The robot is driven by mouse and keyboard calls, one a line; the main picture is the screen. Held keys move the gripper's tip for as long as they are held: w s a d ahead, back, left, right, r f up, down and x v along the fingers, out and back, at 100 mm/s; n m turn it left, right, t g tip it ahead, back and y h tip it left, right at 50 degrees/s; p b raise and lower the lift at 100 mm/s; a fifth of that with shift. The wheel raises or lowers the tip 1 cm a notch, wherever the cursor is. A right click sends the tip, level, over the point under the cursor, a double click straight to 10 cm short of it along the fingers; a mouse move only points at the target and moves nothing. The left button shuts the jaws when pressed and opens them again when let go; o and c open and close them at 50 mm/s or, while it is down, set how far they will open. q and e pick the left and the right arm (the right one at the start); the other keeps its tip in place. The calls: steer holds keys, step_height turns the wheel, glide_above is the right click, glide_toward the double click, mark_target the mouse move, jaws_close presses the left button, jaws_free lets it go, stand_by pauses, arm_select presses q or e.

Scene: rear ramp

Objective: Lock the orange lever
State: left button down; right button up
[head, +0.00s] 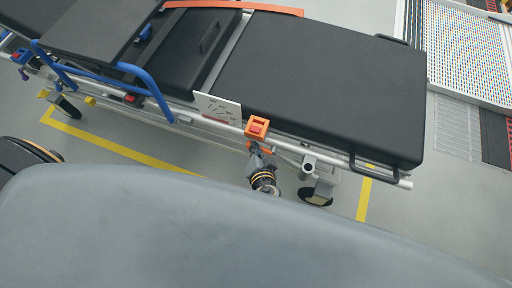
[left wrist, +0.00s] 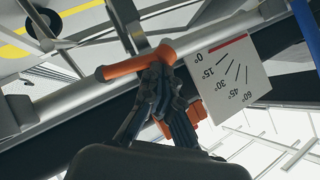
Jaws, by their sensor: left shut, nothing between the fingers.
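The orange lever (left wrist: 137,62) shows in the left wrist view as a rounded orange handle lying across the silver side rail of a black-padded stretcher (head: 325,85). An orange block with a red centre (head: 257,127) sits on the rail in the head view. Part of an orange piece (left wrist: 199,112) shows behind my fingers in the left wrist view. My left gripper (left wrist: 158,72) is shut and empty, its fingertips close against the lever's right end; I cannot tell whether they touch. It also shows below the orange block in the head view (head: 261,154). My right gripper is not in view.
A white angle plate (left wrist: 233,78) with a red mark at 0° and lines to 60° hangs beside the lever. A blue side-rail tube (head: 150,88) is left along the stretcher. A caster wheel (head: 315,196) stands right of my gripper. Yellow floor lines (head: 125,150) run below.

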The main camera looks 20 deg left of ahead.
arm_select(q)
steer(key=shift+a+f, duration=0.1)
steer(key=shift+a, duration=0.05)
step_height(320, 180, down, 6)
steer(key=n+h+p, duration=0.3)
steer(key=n+h, duration=0.2)
steer(key=h, duration=0.3)
steer(key=shift+a+f+g+h, duration=0.15)
steer(key=shift+f+g+h, duration=0.05)
steer(key=shift+g+h, duration=0.2)
steer(key=shift+f, duration=0.1)
stand_by(0.3)
stand_by(0.5)
